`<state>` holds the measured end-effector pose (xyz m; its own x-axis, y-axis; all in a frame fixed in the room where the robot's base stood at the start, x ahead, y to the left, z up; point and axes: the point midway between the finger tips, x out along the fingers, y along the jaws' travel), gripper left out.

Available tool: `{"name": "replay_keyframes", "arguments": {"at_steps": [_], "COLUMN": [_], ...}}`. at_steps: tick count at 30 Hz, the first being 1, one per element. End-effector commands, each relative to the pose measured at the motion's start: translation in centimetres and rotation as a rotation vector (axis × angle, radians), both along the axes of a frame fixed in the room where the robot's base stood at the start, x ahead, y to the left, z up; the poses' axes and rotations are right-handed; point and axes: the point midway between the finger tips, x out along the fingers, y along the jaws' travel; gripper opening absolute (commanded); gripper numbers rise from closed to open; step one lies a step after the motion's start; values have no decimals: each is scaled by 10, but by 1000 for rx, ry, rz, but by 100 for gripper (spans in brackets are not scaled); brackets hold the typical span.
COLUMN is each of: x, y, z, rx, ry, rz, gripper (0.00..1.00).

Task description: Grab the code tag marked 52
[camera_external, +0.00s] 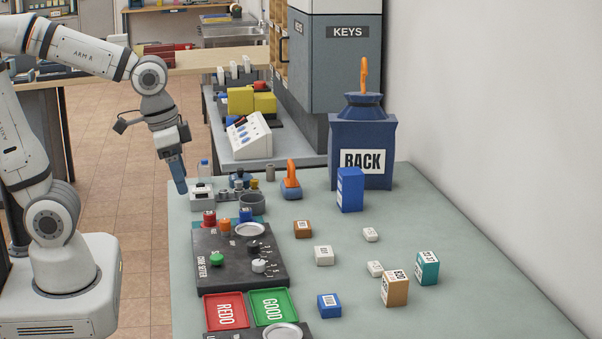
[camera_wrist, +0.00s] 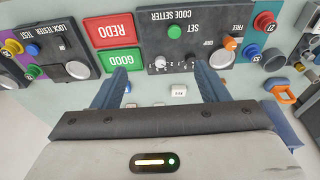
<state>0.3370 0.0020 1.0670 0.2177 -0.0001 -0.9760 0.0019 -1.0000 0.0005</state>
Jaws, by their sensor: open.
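Several small labelled blocks lie on the grey-green table; I cannot clearly read 52 on any. They include a brown block (camera_external: 303,229), white blocks (camera_external: 324,255) (camera_external: 370,234) (camera_external: 375,268), a blue block (camera_external: 329,306), a tan box (camera_external: 395,289) and a teal box (camera_external: 427,268). My gripper (camera_external: 182,184) hangs above the table's far left edge, apart from all of these. In the wrist view my gripper (camera_wrist: 160,88) is open and empty; a white tag (camera_wrist: 179,90) shows between its blue fingers, its number too small to read.
The dark code setter (camera_external: 238,262) stands on the left of the table, with the red REDO tray (camera_external: 226,311) and green GOOD tray (camera_external: 272,305) in front. A tall blue box (camera_external: 350,189) and the blue BACK container (camera_external: 362,135) stand at the back. The right side is clear.

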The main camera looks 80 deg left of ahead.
Motion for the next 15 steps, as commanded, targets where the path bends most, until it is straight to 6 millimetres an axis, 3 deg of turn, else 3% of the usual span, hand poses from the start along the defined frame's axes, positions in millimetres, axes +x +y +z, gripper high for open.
{"name": "replay_keyframes", "arguments": {"at_steps": [6,11,15], "x": [96,167,227], "y": [12,24,38], "z": [29,34,28], "rx": [5,8,9], "ry": [40,68,93], "rz": [0,0,-1], "gripper": [67,67,67]}}
